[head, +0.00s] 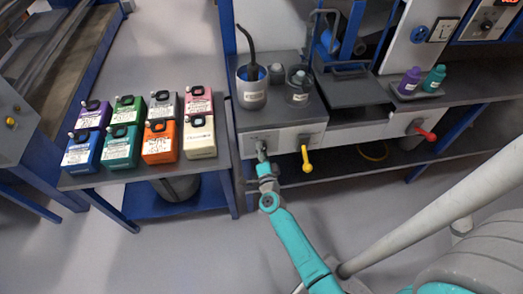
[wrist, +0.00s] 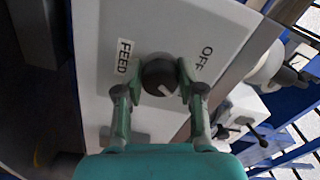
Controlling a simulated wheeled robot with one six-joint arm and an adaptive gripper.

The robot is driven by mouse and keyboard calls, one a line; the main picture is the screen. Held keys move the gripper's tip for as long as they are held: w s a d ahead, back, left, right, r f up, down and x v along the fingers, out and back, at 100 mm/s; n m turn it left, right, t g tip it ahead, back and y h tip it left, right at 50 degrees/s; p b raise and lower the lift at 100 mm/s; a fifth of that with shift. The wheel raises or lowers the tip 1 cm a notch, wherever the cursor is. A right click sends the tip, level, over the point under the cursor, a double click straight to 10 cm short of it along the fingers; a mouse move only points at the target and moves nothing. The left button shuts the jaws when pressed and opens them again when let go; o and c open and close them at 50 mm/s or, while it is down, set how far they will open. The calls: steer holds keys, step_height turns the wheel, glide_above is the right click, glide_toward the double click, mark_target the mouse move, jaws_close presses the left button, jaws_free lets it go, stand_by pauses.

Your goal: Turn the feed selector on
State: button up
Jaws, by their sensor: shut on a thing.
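The feed selector is a round dark knob (wrist: 160,74) on a pale panel (wrist: 100,30). A FEED label (wrist: 123,57) is left of the knob and OFF lettering (wrist: 205,57) is to its right in the wrist view. A short pale mark on the knob's face points to the lower right. My gripper (wrist: 155,80) is shut on the knob, one finger on each side. In the head view my gripper (head: 262,152) reaches the left end of the bench's front panel (head: 285,138), and hides the knob there.
A yellow-handled lever (head: 306,160) is just right of my gripper, and a red-handled one (head: 427,133) is further right. Several coloured containers (head: 122,146) stand on the left table. Pots (head: 252,92) stand on the bench above the panel. Open floor lies in front.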

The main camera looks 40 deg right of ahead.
steer(key=o, duration=1.1)
steer(key=shift+o, duration=0.2)
steer(key=shift+s, duration=0.1)
steer(key=v, duration=1.2)
steer(key=s+a+r+n+y, duration=0.3)
steer(key=s+a+r+n, duration=0.2)
steer(key=s, duration=0.5)
steer(key=s+a+r+n+y, duration=0.3)
steer(key=s+a+r+n, duration=0.3)
steer(key=s+n, duration=0.2)
steer(key=s+a+r+n+y, duration=0.4)
steer(key=s+a+r+n, duration=0.1)
steer(key=s, duration=0.7)
steer(key=r+n, duration=0.1)
steer(key=n, duration=0.1)
steer(key=shift+a+n, duration=0.3)
